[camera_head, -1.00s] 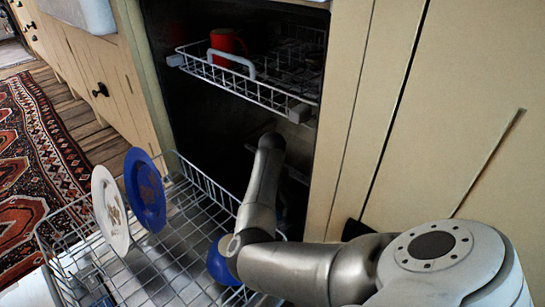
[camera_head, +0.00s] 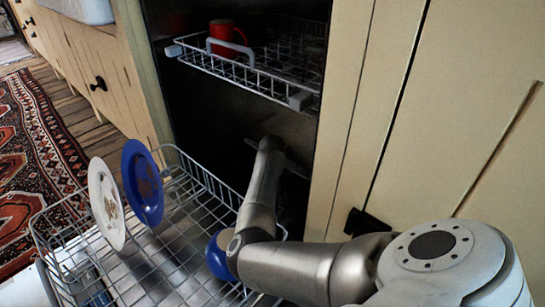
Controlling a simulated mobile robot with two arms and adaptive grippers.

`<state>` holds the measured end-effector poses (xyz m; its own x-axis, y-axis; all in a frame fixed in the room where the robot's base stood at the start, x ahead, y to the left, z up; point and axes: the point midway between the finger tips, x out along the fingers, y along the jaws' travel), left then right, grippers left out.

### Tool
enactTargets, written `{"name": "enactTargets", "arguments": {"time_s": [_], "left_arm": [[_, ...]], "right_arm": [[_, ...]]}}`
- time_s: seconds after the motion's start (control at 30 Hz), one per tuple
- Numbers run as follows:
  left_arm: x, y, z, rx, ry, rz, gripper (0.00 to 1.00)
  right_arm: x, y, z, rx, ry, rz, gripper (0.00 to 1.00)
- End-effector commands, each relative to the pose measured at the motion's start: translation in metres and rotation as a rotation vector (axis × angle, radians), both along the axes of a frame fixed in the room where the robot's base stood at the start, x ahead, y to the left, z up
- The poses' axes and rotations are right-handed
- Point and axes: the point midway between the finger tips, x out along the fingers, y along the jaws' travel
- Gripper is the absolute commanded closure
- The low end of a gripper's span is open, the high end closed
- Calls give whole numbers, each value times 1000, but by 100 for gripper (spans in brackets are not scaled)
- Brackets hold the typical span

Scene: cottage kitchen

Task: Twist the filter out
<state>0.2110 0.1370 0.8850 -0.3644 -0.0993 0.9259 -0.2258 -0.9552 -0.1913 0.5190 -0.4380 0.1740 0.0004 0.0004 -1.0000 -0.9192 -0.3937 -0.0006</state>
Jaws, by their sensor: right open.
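The filter cannot be seen; the floor of the dishwasher is dark and partly behind my arm. My right arm comes in from the lower right, bends above the lower rack (camera_head: 190,172) and reaches into the dark tub of the dishwasher (camera_head: 205,112). My right gripper (camera_head: 284,163) is at the far end of that arm, low in the tub, dim and largely hidden. It is open; I see nothing held in it. Whether it touches anything cannot be told. My left gripper is not in view.
The lower rack is pulled out, with a white plate (camera_head: 104,205), a blue plate (camera_head: 143,183) and a blue round dish (camera_head: 218,258) beside my elbow. The upper rack (camera_head: 240,70) holds a red mug (camera_head: 222,38). Cabinet doors (camera_head: 450,130) stand close on the right.

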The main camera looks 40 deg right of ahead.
Motion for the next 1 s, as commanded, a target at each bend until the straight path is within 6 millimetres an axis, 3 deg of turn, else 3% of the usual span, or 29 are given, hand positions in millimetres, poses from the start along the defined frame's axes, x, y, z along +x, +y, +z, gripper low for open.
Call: {"name": "enactTargets", "arguments": {"time_s": [0.03,0.3,0.53,1.0], "left_arm": [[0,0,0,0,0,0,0],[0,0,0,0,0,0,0],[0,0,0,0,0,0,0],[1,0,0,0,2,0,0]], "right_arm": [[0,0,0,0,0,0,66],[0,0,0,0,0,0,100],[0,0,0,0,0,0,99],[0,0,0,0,0,0,39]]}}
